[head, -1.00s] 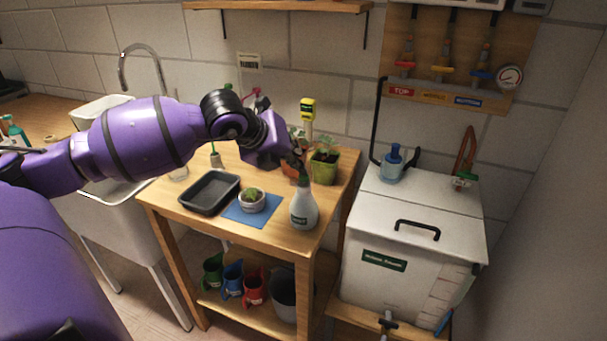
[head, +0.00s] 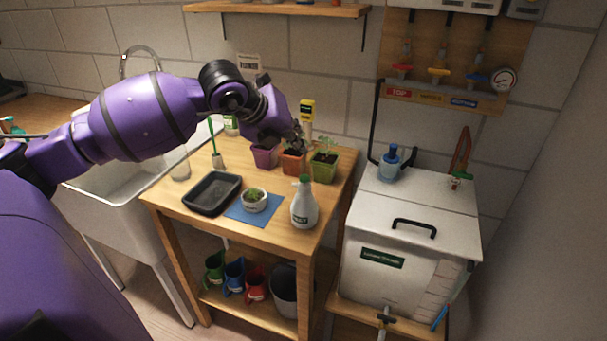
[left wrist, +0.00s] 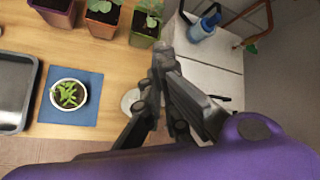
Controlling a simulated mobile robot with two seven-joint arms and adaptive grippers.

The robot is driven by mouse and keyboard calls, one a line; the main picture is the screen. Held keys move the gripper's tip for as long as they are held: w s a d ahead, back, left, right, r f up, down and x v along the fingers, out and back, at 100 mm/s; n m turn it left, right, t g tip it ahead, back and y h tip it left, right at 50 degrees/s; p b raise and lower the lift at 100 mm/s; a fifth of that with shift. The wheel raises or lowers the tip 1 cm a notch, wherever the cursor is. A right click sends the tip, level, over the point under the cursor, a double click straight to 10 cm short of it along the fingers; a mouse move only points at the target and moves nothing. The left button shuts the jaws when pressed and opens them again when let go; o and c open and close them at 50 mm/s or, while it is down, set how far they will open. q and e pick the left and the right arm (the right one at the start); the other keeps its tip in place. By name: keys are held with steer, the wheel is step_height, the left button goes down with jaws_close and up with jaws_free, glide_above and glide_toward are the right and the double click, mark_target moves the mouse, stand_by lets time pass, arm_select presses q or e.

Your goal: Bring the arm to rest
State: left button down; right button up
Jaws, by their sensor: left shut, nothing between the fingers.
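My left arm (head: 150,112) reaches in from the left, bent over the wooden table (head: 180,208). My left gripper (head: 298,140) is shut and empty, held in the air by the terracotta and green pots at the back. In the left wrist view the left gripper (left wrist: 162,55) has its fingertips together with nothing between them. It appears above the table's right edge there and partly covers the white spray bottle (left wrist: 131,100). My right gripper is out of view.
Purple (head: 264,157), terracotta (head: 292,166) and green (head: 323,171) seedling pots stand at the back. A dark tray (head: 187,204), a white potted plant (head: 252,204) on a blue mat (head: 266,213) and the spray bottle (head: 303,208) stand in front. A white bin (head: 400,232) is at right.

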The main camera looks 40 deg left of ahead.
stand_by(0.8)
arm_select(q)
steer(key=s+d+f+n+t+h+p, duration=0.1)
steer(key=s+d+f+n+h, duration=0.2)
steer(key=s+d+f+h, duration=0.4)
steer(key=s+d+f+n+t+h+p, duration=0.1)
steer(key=s+d+f+n+h, duration=0.1)
steer(key=s+d+f+n, duration=0.45)
steer(key=s+f+n+t+y+p, duration=0.1)
steer(key=s+f+n+y, duration=0.4)
steer(key=f, duration=0.4)
steer(key=s+f+n+t+y+p, duration=0.1)
steer(key=s+f+n+y, duration=0.3)
steer(key=s+f+n, duration=0.3)
steer(key=s+d+f+n+g, duration=0.4)
steer(key=s+d+f+n, duration=0.2)
steer(key=s+f, duration=0.5)
steer(key=shift+s+d+g+p, duration=0.3)
steer(key=shift+s+d, duration=0.15)
steer(key=shift+s, duration=0.5)
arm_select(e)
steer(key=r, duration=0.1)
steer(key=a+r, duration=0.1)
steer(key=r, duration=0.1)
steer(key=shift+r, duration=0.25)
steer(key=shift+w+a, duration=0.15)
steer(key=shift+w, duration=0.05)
